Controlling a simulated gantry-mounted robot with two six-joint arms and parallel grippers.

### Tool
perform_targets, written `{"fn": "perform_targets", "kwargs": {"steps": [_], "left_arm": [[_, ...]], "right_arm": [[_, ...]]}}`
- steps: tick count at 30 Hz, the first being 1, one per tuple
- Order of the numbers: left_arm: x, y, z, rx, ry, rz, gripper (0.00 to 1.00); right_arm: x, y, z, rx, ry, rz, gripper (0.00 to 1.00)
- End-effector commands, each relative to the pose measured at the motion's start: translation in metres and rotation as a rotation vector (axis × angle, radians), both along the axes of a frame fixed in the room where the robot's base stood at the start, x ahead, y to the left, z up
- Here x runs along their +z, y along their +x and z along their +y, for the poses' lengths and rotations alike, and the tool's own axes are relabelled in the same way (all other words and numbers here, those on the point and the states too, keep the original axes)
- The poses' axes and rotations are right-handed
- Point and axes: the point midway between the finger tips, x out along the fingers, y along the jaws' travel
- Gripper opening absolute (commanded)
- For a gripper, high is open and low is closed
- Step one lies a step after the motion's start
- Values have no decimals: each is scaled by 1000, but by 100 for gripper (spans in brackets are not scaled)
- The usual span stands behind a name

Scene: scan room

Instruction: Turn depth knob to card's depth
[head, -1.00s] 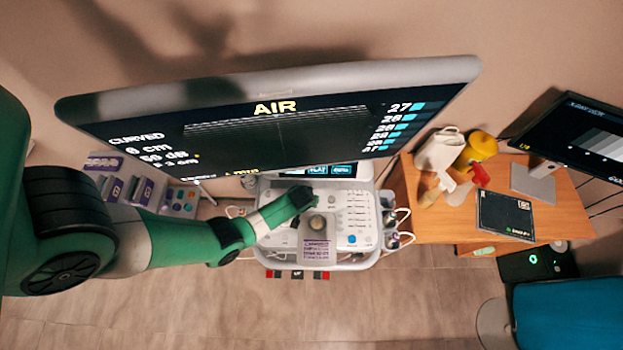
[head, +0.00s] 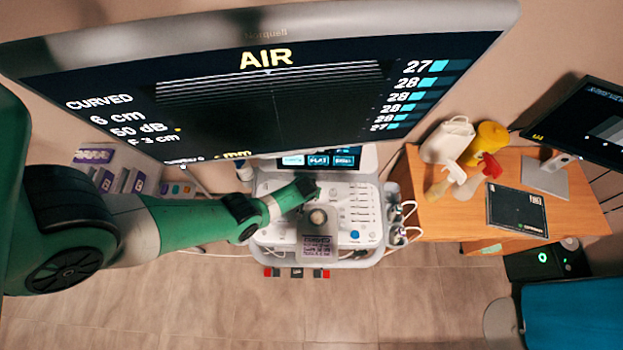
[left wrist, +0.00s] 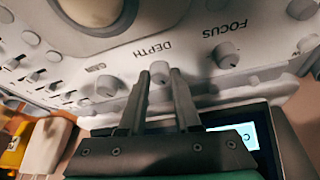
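The depth knob (left wrist: 160,72) sits beside the printed word DEPTH on the console in the left wrist view. My left gripper (left wrist: 160,76) has its two fingertips on either side of this knob. The fingers stand apart with the knob between them; I cannot tell whether they press on it. In the head view my left gripper (head: 308,186) is over the console (head: 345,225) and hides the knob. A card (head: 319,246) with small print lies at the console's front; I cannot read its depth. The big monitor (head: 270,85) shows 6 cm. My right gripper is not in view.
The focus knob (left wrist: 227,54) is close to the right of my fingers, and another knob (left wrist: 107,86) is to the left. A small touch screen (head: 318,159) stands behind the controls. A wooden desk (head: 440,220) with bottles and a dark tablet stands at the right.

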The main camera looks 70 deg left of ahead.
Motion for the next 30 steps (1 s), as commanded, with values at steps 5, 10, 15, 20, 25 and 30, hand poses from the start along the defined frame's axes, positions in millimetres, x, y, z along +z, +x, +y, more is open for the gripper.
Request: {"fn": "perform_targets", "kwargs": {"steps": [5, 10, 15, 20, 25, 30], "left_arm": [[0, 0, 0, 0, 0, 0, 0], [0, 0, 0, -1, 0, 0, 0], [0, 0, 0, -15, 0, 0, 0], [0, -1, 1, -63, 0, -1, 0], [0, -1, 1, -162, -1, -1, 0], [0, -2, 2, -302, -1, -1, 0]], "right_arm": [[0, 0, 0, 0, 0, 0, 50], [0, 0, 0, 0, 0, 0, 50], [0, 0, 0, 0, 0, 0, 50], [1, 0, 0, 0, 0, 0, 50], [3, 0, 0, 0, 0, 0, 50], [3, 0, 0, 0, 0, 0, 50]]}}
